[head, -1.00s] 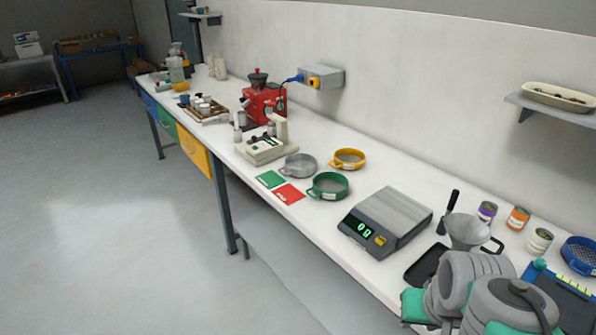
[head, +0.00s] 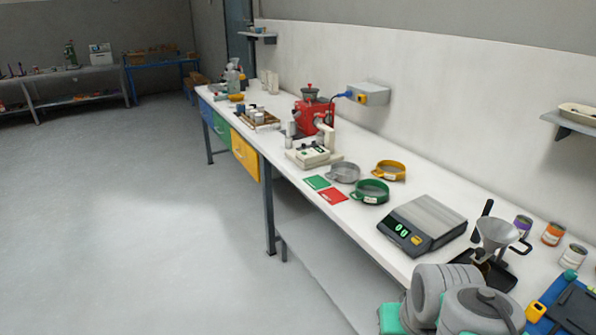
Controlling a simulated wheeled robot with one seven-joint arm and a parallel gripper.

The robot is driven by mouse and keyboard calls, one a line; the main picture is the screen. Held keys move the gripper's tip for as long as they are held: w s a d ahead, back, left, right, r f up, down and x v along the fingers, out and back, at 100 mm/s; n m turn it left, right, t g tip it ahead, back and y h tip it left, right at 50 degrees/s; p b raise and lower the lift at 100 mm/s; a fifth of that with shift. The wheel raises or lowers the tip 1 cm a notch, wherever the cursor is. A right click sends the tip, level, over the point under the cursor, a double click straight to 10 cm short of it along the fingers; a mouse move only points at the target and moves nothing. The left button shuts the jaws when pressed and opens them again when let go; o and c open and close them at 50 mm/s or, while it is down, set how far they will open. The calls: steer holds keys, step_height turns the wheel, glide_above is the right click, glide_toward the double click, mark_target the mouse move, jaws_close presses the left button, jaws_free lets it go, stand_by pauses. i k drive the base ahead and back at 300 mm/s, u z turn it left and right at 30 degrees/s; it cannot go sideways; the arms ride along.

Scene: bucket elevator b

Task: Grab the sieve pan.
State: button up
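Each is shallow, and the green one is nearest the front edge. I cannot tell from the view which of them is meant by the sieve pan. Grey and teal links of my own arm show at the lower right, well apart from the pans. My gripper is not in view.
A digital scale (head: 424,225) stands right of the pans, with a metal funnel (head: 497,233) beyond it. Green (head: 316,182) and red (head: 333,196) cards lie at their left. A red machine (head: 314,115) stands farther back. The floor (head: 150,230) left of the bench is clear.

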mark_target(341, 171)
steer(key=u, duration=0.75)
steer(key=i, duration=0.95)
steer(key=u, duration=0.6)
steer(key=i, duration=1.1)
steer(key=z, duration=0.8)
steer(key=i, duration=0.95)
steer(key=z, duration=0.65)
